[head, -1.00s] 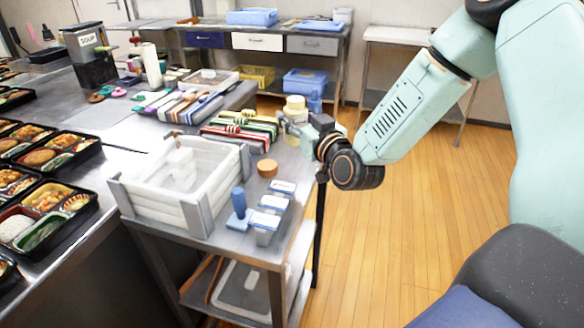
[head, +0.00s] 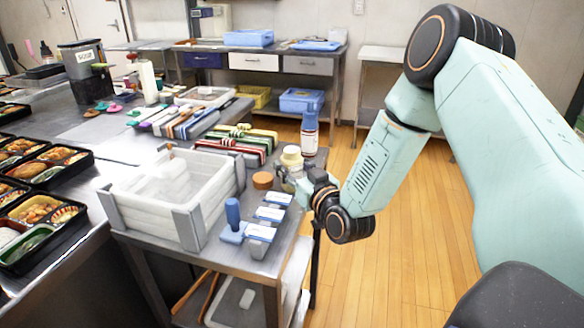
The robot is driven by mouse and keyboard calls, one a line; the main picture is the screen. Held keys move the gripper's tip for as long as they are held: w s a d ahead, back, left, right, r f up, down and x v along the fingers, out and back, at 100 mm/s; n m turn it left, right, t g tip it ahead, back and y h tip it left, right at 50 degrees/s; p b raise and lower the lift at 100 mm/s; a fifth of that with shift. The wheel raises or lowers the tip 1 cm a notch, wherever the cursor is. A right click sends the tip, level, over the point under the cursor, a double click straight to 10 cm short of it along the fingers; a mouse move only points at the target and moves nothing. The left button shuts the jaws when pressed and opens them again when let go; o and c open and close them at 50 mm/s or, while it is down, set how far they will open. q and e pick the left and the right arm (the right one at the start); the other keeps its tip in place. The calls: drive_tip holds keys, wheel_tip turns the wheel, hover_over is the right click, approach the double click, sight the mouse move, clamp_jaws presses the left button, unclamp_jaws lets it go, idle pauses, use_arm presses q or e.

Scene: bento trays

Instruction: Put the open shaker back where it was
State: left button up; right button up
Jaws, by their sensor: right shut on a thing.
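The open shaker (head: 291,157) is a small jar with a cream-yellow top and a pale body. It is at the right edge of the steel side table. My right gripper (head: 299,184) is shut on it, coming in from the right. The fingers and the jar's lower part partly hide each other, and I cannot tell whether its base touches the table. A round orange-brown lid (head: 262,180) lies on the table just left of the shaker. My left gripper is not in view.
A blue-topped bottle (head: 309,132) stands behind the shaker. Blue-and-white blocks (head: 268,214) and a blue-handled stamp-like tool (head: 233,215) are in front. A white crate (head: 190,222) fills the table's left. Striped bundles (head: 235,148) lie behind. Food trays (head: 52,222) line the far-left counter.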

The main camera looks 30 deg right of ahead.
drive_tip(key=shift+f, duration=0.1)
drive_tip(key=shift+o, duration=0.9)
drive_tip(key=shift+s, duration=0.1)
drive_tip(key=o, duration=0.4)
drive_tip(key=shift+f, duration=0.1)
drive_tip(key=shift+o, duration=0.2)
drive_tip(key=shift+r, duration=0.2)
drive_tip(key=shift+s, duration=0.2)
drive_tip(key=s+p, duration=0.3)
drive_tip(key=s, duration=0.8)
drive_tip(key=shift+s+a, duration=0.25)
drive_tip(key=shift+a, duration=0.15)
